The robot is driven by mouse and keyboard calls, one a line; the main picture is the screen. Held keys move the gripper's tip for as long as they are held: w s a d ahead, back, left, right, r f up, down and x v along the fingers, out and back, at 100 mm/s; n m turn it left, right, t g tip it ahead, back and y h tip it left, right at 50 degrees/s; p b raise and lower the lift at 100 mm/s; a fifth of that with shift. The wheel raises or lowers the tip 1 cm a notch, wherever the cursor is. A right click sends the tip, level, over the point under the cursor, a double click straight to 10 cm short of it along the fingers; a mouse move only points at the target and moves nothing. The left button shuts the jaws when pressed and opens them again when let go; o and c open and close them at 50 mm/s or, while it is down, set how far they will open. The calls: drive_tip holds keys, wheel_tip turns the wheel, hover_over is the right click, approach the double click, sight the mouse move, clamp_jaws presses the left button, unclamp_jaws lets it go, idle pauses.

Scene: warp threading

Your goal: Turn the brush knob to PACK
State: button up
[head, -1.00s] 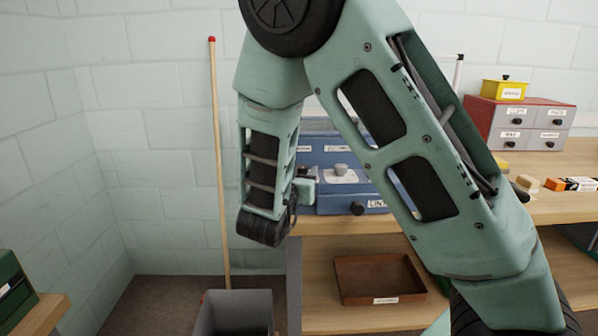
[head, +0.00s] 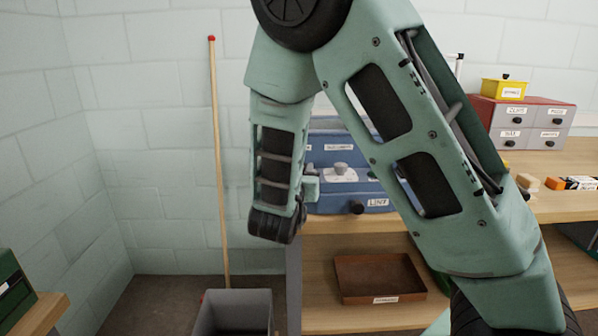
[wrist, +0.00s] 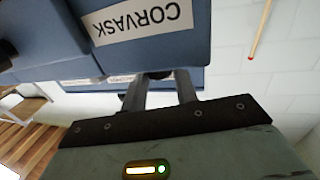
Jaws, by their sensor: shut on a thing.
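A blue cabinet (head: 335,152) stands on the bench, partly hidden by my arm. Its front has a grey knob (head: 341,168) on a white plate and a black knob (head: 356,207) beside a label reading LINT. My gripper (wrist: 160,88) is at the cabinet's left side in the head view, its fingertips hidden there. In the wrist view its two fingers are shut on a small dark knob (wrist: 159,75) at the edge of the blue housing (wrist: 165,53), below an upside-down label reading CORVASK (wrist: 137,17). The knob is mostly hidden; I cannot read PACK anywhere.
A brown tray (head: 380,278) sits on the shelf below. A grey bin (head: 233,313) and a wooden pole (head: 219,160) stand at left. A grey drawer unit (head: 530,124) with a yellow box (head: 504,89) is on the bench at right.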

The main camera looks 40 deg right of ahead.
drive_tip(key=shift+s+d+f+n+t+y+b, duration=0.1)
drive_tip(key=shift+n+t+y+b, duration=0.2)
drive_tip(key=shift+n+t+y, duration=0.25)
drive_tip(key=shift+s+d+f+n+t+y+b, duration=0.1)
drive_tip(key=shift+n+t+y+b, duration=0.2)
drive_tip(key=shift+n+t+y, duration=0.25)
drive_tip(key=shift+y, duration=0.3)
drive_tip(key=shift+s+n+t+y+b, duration=0.1)
drive_tip(key=shift+n+t+y+b, duration=0.4)
drive_tip(key=shift+b, duration=0.65)
drive_tip(key=y+b, duration=0.1)
drive_tip(key=b, duration=0.2)
drive_tip(key=n+t+b, duration=0.1)
drive_tip(key=b, duration=0.2)
drive_tip(key=shift+d+f+y, duration=0.2)
drive_tip(key=shift+f+y, duration=0.05)
drive_tip(key=shift+y, duration=0.15)
drive_tip(key=b, duration=0.3)
drive_tip(key=shift+r+n+b, duration=0.1)
drive_tip(key=shift+n+b, duration=0.2)
drive_tip(key=shift+r+y+b, duration=0.2)
drive_tip(key=shift+y+b, duration=0.3)
drive_tip(key=shift+b, duration=0.45)
drive_tip(key=o, duration=1)
drive_tip(key=shift+r, duration=0.1)
drive_tip(key=shift+c, duration=0.2)
drive_tip(key=shift+s, duration=0.1)
